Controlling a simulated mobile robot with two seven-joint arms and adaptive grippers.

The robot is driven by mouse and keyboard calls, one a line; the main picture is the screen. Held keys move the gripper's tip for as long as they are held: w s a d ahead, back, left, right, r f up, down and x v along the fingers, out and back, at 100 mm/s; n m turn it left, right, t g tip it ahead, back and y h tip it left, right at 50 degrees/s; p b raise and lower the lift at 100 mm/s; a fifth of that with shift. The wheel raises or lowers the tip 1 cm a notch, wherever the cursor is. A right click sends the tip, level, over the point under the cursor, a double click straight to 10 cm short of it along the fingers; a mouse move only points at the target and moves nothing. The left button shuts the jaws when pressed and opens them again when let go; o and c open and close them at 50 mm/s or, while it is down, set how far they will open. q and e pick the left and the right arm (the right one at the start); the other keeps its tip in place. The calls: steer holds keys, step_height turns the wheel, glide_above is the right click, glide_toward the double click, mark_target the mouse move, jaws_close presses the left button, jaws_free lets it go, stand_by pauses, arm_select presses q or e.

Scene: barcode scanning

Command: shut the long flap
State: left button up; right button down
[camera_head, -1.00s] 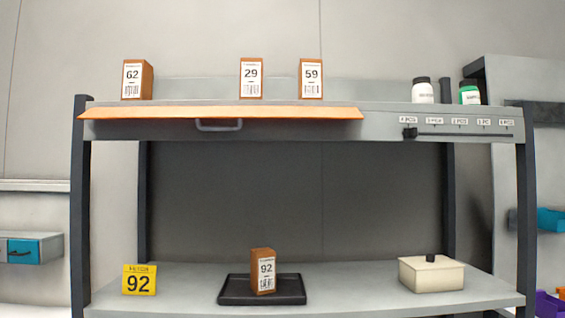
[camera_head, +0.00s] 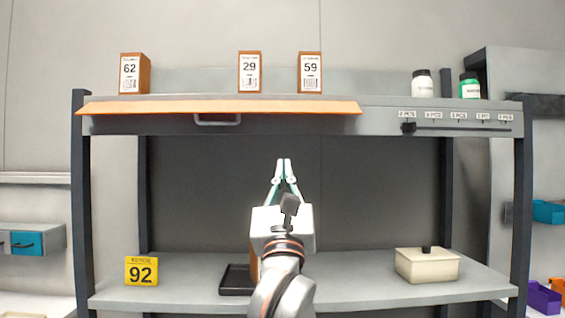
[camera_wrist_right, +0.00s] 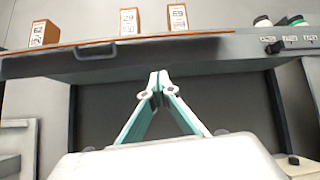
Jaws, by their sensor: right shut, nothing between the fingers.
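The long flap (camera_head: 270,107) is an orange-edged panel along the front of the upper shelf, with a grey handle (camera_head: 217,120) below its edge. It juts out a little from the shelf front and looks tilted. In the right wrist view the flap (camera_wrist_right: 190,38) crosses the top, with its handle (camera_wrist_right: 82,53) at the left. My right gripper (camera_head: 284,162) is shut and empty, pointing up in front of the dark back panel. Its fingertips are below the flap and right of the handle, apart from both. My left gripper is not in view.
Boxes 62 (camera_head: 134,74), 29 (camera_head: 250,73) and 59 (camera_head: 310,73) stand on the upper shelf, with two bottles at right. Below are a yellow 92 sign (camera_head: 141,271), a black tray (camera_head: 234,281) partly hidden by my arm, and a cream lidded box (camera_head: 427,265).

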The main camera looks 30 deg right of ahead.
mark_target(281, 112)
steer(key=shift+m+y, duration=0.3)
steer(key=shift+y, duration=0.3)
steer(key=shift+s+a+r+p+x, duration=0.3)
steer(key=shift+p+x, duration=0.35)
steer(key=shift+x, duration=1.45)
steer(key=shift+s+a+r+p+x, duration=0.15)
steer(key=shift+r+p+x, duration=0.4)
steer(key=shift+x, duration=1.55)
steer(key=shift+s+a+r+p+x, duration=0.15)
steer(key=shift+p+x, duration=0.6)
steer(key=shift+x, duration=1.35)
steer(key=shift+a+r, duration=0.1)
steer(key=shift+r, duration=0.05)
steer(key=shift+s+a+r+p, duration=0.25)
steer(key=shift+s+r+p, duration=0.2)
steer(key=shift+r+p, duration=0.25)
steer(key=shift+s+a+r+p, duration=0.25)
steer(key=shift+s+r+p, duration=0.15)
steer(key=shift+r+p, duration=0.05)
